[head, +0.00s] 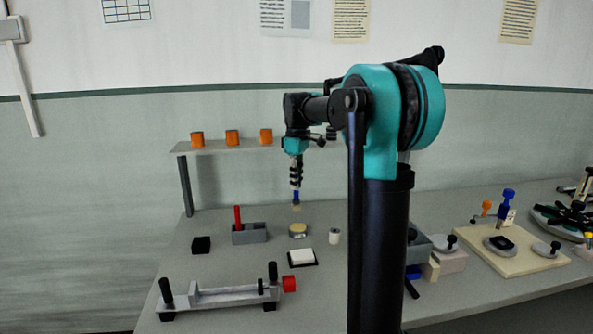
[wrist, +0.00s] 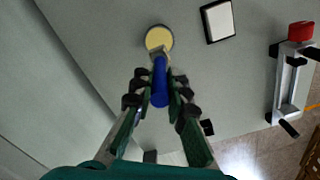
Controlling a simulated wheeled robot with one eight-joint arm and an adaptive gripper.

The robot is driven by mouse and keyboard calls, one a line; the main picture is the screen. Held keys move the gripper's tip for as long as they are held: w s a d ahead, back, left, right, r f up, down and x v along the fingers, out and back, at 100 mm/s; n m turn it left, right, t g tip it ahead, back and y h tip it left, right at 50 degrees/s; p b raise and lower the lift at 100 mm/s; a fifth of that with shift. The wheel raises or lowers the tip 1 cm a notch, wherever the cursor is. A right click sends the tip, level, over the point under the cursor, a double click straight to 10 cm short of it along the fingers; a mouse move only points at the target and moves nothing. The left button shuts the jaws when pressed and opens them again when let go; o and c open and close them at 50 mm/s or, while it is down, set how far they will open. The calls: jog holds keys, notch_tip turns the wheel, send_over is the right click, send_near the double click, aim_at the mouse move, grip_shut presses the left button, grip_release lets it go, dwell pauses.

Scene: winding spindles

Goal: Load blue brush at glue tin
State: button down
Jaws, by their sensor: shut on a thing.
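My gripper (head: 296,180) is shut on the blue brush (head: 296,195), which hangs with its bristles down. The glue tin (head: 298,230) is a short round tin with a pale yellow top, on the table just below the brush. In the wrist view the blue handle (wrist: 160,88) lies between my gripper's fingers (wrist: 160,80). There the brush's pale head overlaps the near edge of the tin (wrist: 158,35). In the head view the bristle tip appears a little above the tin; I cannot tell any contact.
A grey holder (head: 256,236) with a red-handled tool (head: 238,215) stands left of the tin. A white pad (head: 301,256) lies in front, a white cylinder (head: 334,237) to the right, a black block (head: 201,245) further left. A winding jig (head: 222,296) is at the front. A shelf (head: 220,148) runs behind.

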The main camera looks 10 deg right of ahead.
aim_at(298, 202)
jog(key=shift+d+f, duration=0.25)
jog(key=shift+f, duration=2.95)
jog(key=shift+f, duration=0.55)
jog(key=shift+r, duration=3.5)
